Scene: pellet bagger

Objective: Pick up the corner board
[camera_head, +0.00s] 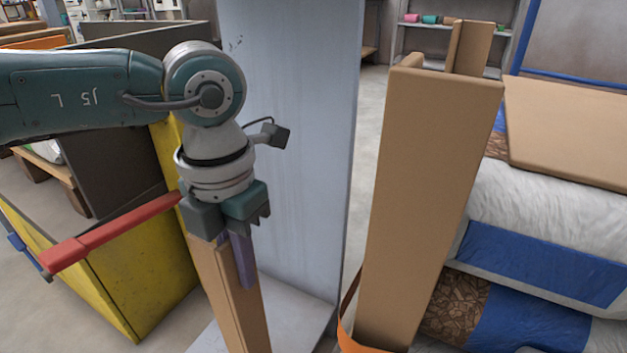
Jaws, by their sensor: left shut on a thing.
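My left gripper (230,248) points down and is shut on the top end of a tan corner board (238,315). That board stands roughly upright and runs down out of the bottom of the view, so its lower end is hidden. Another, larger tan corner board (425,190) stands slightly tilted to the right of the gripper, apart from it. The top of a further tan board (473,47) shows behind it. My right gripper is not in view.
A pale grey upright panel (295,130) stands just behind my gripper. An orange band (365,345) passes the base of the larger board. Stacked white and blue bags (545,255) fill the right. A yellow-sided bin (150,285) and red bar (110,232) are at left.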

